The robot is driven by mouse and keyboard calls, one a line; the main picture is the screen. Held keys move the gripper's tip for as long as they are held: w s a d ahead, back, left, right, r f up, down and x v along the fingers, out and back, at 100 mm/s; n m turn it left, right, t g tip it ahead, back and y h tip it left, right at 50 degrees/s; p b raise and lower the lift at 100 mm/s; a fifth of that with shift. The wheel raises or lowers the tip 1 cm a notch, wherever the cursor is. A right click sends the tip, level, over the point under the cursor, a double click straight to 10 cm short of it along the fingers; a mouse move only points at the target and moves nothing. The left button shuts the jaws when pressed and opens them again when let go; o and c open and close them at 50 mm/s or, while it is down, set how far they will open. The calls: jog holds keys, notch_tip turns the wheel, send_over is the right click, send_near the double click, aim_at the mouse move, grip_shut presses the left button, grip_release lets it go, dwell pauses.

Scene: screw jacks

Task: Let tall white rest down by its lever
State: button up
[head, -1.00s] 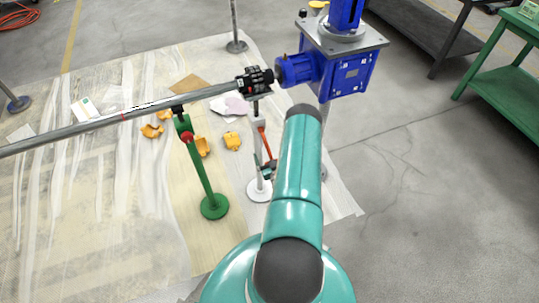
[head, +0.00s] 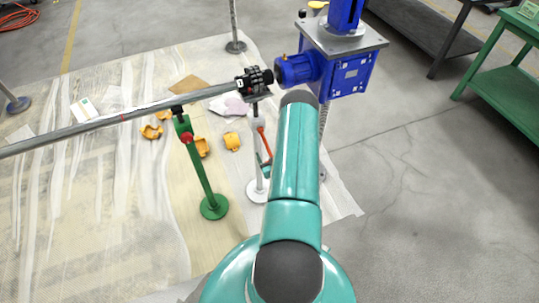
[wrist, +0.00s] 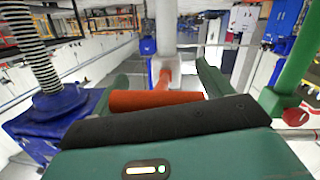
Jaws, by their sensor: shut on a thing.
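The tall white rest (head: 257,150) stands upright on a round white base, under the coupling end of the long shaft (head: 120,117). Its red-orange lever (head: 263,142) slants down to the right from the upper post. My gripper (head: 265,166) is at the lever's lower end, partly hidden by my arm. In the wrist view, the orange lever (wrist: 158,99) lies between the two green fingers of my gripper (wrist: 163,82) and runs to the rest's pale post (wrist: 166,40). My gripper is shut on the lever.
A green rest (head: 201,170) with a red knob supports the shaft to the left. A blue gearbox (head: 335,68) stands close behind on the right. Yellow pieces (head: 202,147) lie on the sheeting. Open floor is at right, before a green bench (head: 505,80).

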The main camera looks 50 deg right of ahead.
aim_at(269, 151)
jog(key=r+g+y, duration=0.1)
jog(key=r, duration=0.1)
jog(key=r+g+y, duration=0.1)
jog(key=r+g, duration=0.1)
jog(key=r+g+y, duration=0.1)
jog(key=r, duration=0.1)
jog(key=shift+a+r+n+g, duration=0.15)
jog(key=shift+a+n+g, duration=0.15)
jog(key=shift+a+g, duration=0.1)
jog(key=shift+w+d+r+g+y, duration=0.15)
jog(key=shift+r+g+y, duration=0.25)
jog(key=shift+r+g, duration=0.15)
jog(key=shift+w+d+r+g+y, duration=0.1)
jog(key=shift+d+r+g+y, duration=0.05)
jog(key=shift+r+g+y, duration=0.35)
jog(key=r+g, duration=0.1)
jog(key=w+d+r+g+y, duration=0.1)
jog(key=shift+w+r, duration=0.1)
jog(key=shift+r, duration=0.25)
jog(key=shift+w+d+r+g+y, duration=0.4)
jog(key=shift+w+r+g+y, duration=0.25)
jog(key=shift+g, duration=0.4)
jog(key=shift+w+d+r, duration=0.35)
jog(key=shift+w+r, duration=0.2)
jog(key=shift+c, duration=0.6)
jog(key=shift+w+d+r, duration=0.25)
jog(key=shift+w, duration=0.05)
jog(key=c, duration=0.6)
jog(key=o, duration=2)
jog(key=shift+a, duration=0.1)
